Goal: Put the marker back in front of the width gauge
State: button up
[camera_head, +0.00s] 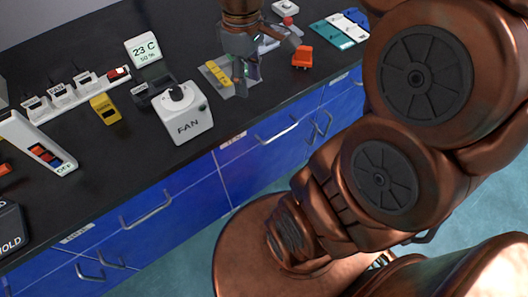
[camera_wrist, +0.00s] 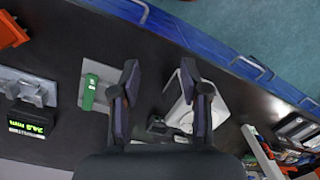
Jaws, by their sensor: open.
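A yellow piece (camera_head: 214,73) shows on the plate in the head view. A device with a lit mm readout (camera_wrist: 28,122), apparently the width gauge, stands left of the plate in the wrist view; my gripper partly hides that area in the head view.
A white fan box (camera_head: 184,116) stands close left of the gripper in the head view. An orange block (camera_head: 302,57) is to its right. A temperature display (camera_head: 143,50), a yellow device (camera_head: 105,109) and a power strip (camera_head: 75,97) stand further left. The bench's front edge is close.

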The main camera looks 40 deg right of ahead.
jog(key=s+a+f+m, duration=0.2)
jog(key=s+a+f, duration=0.1)
jog(key=s, duration=0.4)
jog(key=s+a+f+m+g, duration=0.1)
jog(key=s+a+f+m, duration=0.2)
jog(key=s, duration=0.4)
jog(key=shift+s+a, duration=0.3)
jog(key=shift+a, duration=0.15)
notch_tip(320, 180, up, 9)
jog(key=p, duration=0.9)
